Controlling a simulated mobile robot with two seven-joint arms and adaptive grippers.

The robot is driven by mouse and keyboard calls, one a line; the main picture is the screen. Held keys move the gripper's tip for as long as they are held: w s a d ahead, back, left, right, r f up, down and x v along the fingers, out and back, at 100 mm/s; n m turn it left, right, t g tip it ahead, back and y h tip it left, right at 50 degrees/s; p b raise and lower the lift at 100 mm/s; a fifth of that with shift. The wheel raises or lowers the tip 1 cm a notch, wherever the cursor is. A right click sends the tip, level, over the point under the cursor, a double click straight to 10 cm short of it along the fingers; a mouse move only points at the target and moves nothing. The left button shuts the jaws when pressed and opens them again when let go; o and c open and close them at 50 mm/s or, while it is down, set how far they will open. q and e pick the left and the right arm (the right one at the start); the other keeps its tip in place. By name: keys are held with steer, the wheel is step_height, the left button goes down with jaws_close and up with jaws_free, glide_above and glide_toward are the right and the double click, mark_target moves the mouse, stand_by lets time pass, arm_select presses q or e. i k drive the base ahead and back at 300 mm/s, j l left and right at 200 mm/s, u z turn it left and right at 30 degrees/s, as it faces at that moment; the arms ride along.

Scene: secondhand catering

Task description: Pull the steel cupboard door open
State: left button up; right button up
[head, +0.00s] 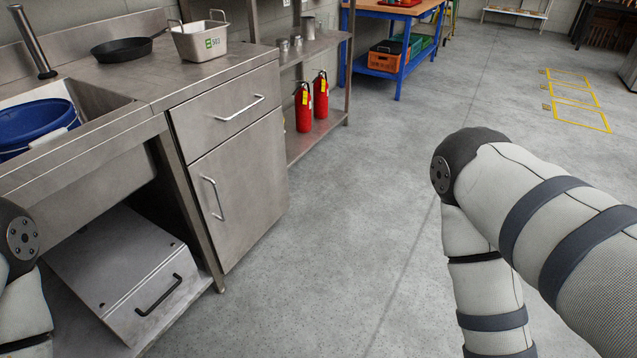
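The steel cupboard door (240,187) is under a drawer (228,112) at the right end of a steel sink counter. The door looks shut, flush with the cupboard front. Its vertical bar handle (213,198) is near its left edge, and nothing touches it. Part of my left arm shows at the lower left edge, left of the cupboard. My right arm stands at the right, well apart from the door across open floor. Neither gripper is in the picture.
A grey box with a black handle (130,270) sits on the low shelf left of the door. A blue tub (36,125) is in the sink. Fire extinguishers (304,108) stand beyond. Floor before the door is clear.

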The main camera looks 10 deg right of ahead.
mark_target(240, 186)
steer(key=i+z, duration=0.35)
steer(key=i+j+z, duration=0.35)
steer(key=k+l, duration=0.05)
steer(key=l, duration=0.05)
